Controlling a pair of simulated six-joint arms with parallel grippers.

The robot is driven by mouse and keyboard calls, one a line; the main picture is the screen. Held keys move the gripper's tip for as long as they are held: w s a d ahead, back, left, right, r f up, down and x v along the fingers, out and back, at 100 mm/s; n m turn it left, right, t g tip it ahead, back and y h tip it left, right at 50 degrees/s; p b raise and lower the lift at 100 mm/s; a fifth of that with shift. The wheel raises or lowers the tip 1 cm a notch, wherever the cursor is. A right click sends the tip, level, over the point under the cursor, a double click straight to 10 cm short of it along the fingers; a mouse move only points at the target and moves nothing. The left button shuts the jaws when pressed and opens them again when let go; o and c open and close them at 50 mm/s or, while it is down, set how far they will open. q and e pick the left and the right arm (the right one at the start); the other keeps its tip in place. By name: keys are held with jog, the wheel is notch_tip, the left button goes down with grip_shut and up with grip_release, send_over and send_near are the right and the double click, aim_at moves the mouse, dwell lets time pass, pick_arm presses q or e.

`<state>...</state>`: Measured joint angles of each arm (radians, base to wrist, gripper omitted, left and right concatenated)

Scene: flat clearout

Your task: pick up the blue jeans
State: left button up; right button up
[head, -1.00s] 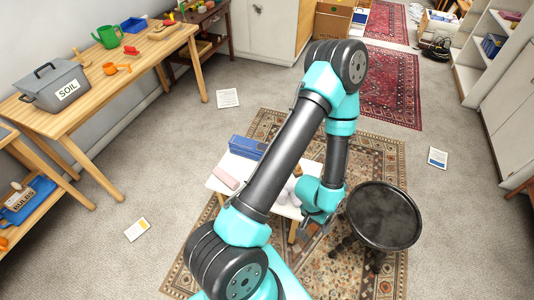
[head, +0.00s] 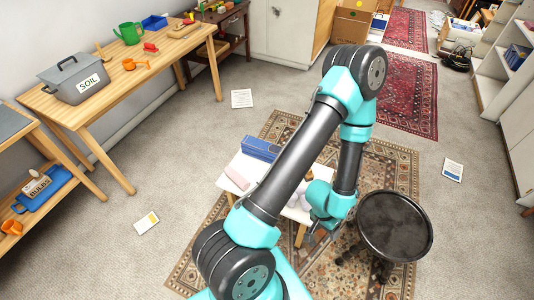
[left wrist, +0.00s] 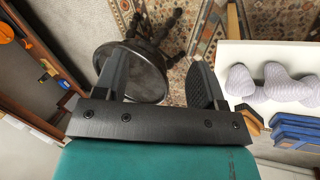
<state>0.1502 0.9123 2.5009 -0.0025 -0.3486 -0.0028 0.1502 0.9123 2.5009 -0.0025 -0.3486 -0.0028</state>
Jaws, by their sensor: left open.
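I cannot make out blue jeans in either view. My left gripper (head: 312,236) hangs between the small white table (head: 252,168) and the round dark stool (head: 395,226). In the left wrist view its two fingers (left wrist: 160,68) are apart with nothing between them, and the stool (left wrist: 140,75) shows beyond them. My left arm hides part of the white table. My right gripper is not in view.
The white table holds a blue box (head: 262,147), a pink item (head: 237,177) and pale rounded items (left wrist: 275,83). A wooden bench (head: 150,75) with a grey soil bin (head: 72,82) stands at left. Grey carpet is mostly open, with a few cards lying on it.

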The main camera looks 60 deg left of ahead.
pick_arm(q)
jog(key=shift+o, duration=0.5)
jog(key=o, duration=0.6)
jog(key=w+a+f+n, duration=0.1)
jog(key=w+a+n, duration=0.2)
jog(key=a, duration=0.3)
jog(key=w+a+f+n, duration=0.2)
jog(key=w+a+n, duration=0.2)
jog(key=w+a, duration=0.2)
jog(key=w+a+f+n+g+y, duration=0.1)
jog(key=w+a+n, duration=0.3)
jog(key=a, duration=0.4)
jog(key=shift+w+f, duration=0.15)
jog(key=shift+f, duration=0.45)
jog(key=a+r+n+y, duration=0.1)
jog(key=a+n, duration=0.3)
jog(key=a, duration=0.6)
jog(key=a+r+n+g+y, duration=0.1)
jog(key=a+n+y, duration=0.2)
jog(key=a, duration=0.7)
jog(key=a+r+n+g+y, duration=0.1)
jog(key=a+n, duration=0.3)
jog(key=a, duration=0.6)
jog(key=shift+a+r+n+y, duration=0.3)
jog(key=shift+r+n+y, duration=0.1)
jog(key=shift+y, duration=0.4)
